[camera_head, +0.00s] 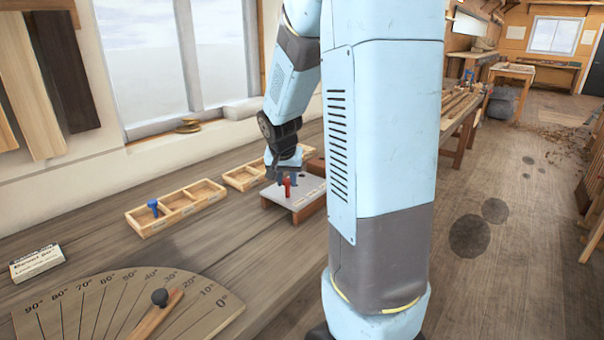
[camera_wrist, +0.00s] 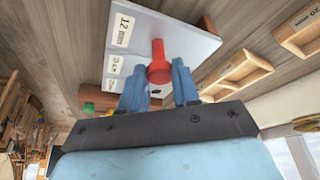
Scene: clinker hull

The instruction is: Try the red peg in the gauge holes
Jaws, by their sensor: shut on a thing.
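The red peg (camera_head: 287,187) is upright over the gauge plate (camera_head: 308,190), a pale plate on brown wooden supports. My gripper (camera_head: 284,170) comes down on it from above. In the wrist view, my gripper's two blue fingers (camera_wrist: 158,80) are on either side of the red peg (camera_wrist: 158,50). The gauge plate (camera_wrist: 192,42) shows there with white size labels along one edge, one reading 12 mm. A dark hole (camera_wrist: 195,118) shows near my gripper. The hole under the peg is hidden, so I cannot tell whether its lower end is in one.
A three-compartment wooden tray (camera_head: 172,221) holds a blue peg (camera_head: 153,206). Another wooden tray (camera_head: 240,178) lies behind, near the window. Bare bench lies between.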

